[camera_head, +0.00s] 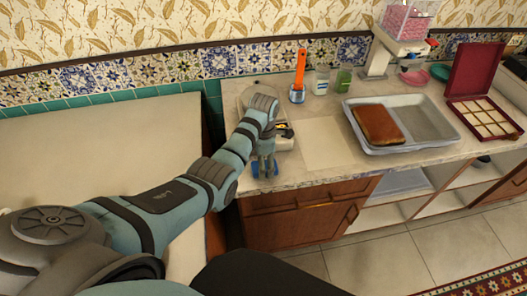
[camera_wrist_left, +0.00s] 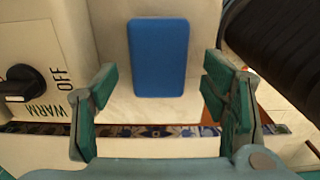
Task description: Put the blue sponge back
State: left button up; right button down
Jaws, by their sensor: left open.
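The blue sponge (camera_wrist_left: 158,57) lies flat on the pale counter in the left wrist view, its long side running up and down the picture. In the head view, bits of blue (camera_head: 255,171) show at the counter's front edge, mostly hidden by my left gripper (camera_head: 264,160). That gripper points down over the sponge and is open and empty. In the left wrist view its green-padded fingers stand to the left and right of the sponge, with a gap on both sides. My right gripper is not in view.
A pale appliance with a black knob (camera_wrist_left: 18,88) stands just left of the sponge. On the counter are a bare pale board (camera_head: 325,142), a blue-grey tray (camera_head: 432,122) with a brown block (camera_head: 378,125), an orange-handled tool (camera_head: 299,75), glasses and a red compartment box (camera_head: 478,75).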

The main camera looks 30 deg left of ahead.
pick_arm(q)
notch_tip(320, 180, up, 11)
jog(key=p, duration=0.1)
jog(key=shift+f, duration=0.15)
